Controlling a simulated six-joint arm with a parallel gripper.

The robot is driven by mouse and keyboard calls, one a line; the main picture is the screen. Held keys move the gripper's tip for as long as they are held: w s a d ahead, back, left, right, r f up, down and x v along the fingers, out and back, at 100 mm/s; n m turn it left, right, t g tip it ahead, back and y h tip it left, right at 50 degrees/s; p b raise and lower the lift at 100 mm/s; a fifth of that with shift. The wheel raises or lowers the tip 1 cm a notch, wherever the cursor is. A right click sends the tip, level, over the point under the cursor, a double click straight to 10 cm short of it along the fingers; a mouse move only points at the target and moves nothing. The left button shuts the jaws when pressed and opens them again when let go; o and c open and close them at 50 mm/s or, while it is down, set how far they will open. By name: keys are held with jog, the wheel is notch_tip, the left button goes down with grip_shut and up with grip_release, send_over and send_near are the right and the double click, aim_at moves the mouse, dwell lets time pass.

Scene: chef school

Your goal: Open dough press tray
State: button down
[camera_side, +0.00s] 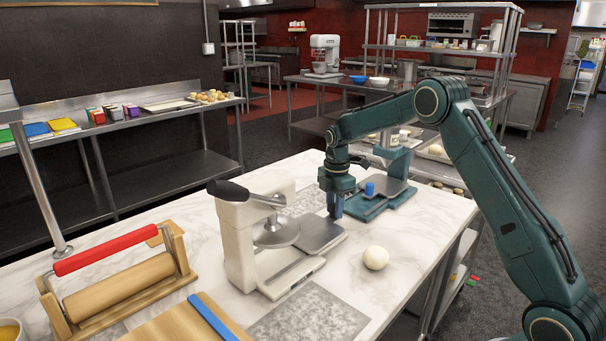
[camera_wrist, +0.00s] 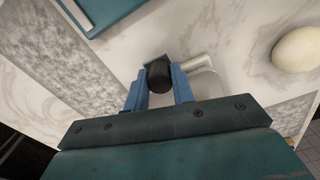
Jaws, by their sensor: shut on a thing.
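The dough press (camera_side: 235,240) is a cream machine with a black lever on top and a round plate under its head. Its flat grey tray (camera_side: 318,236) sticks out on the right side of the press. My gripper (camera_side: 335,212) points down at the tray's far edge. In the wrist view my gripper (camera_wrist: 159,92) has its blue fingers shut on a black knob (camera_wrist: 159,76). A pale bent piece (camera_wrist: 197,63) shows beside the knob. The gripper body hides the press in the wrist view, and the knob is not clear in the side view.
A dough ball (camera_side: 375,258) lies on the marble table right of the press; it also shows in the wrist view (camera_wrist: 297,49). A teal device (camera_side: 375,204) with a blue knob stands close behind my gripper. A wooden roller frame (camera_side: 120,285) stands at left.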

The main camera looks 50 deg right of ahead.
jog(key=c, duration=1.2)
grip_release()
jog(key=shift+r, duration=0.1)
notch_tip(320, 180, up, 14)
jog(key=shift+f, duration=0.1)
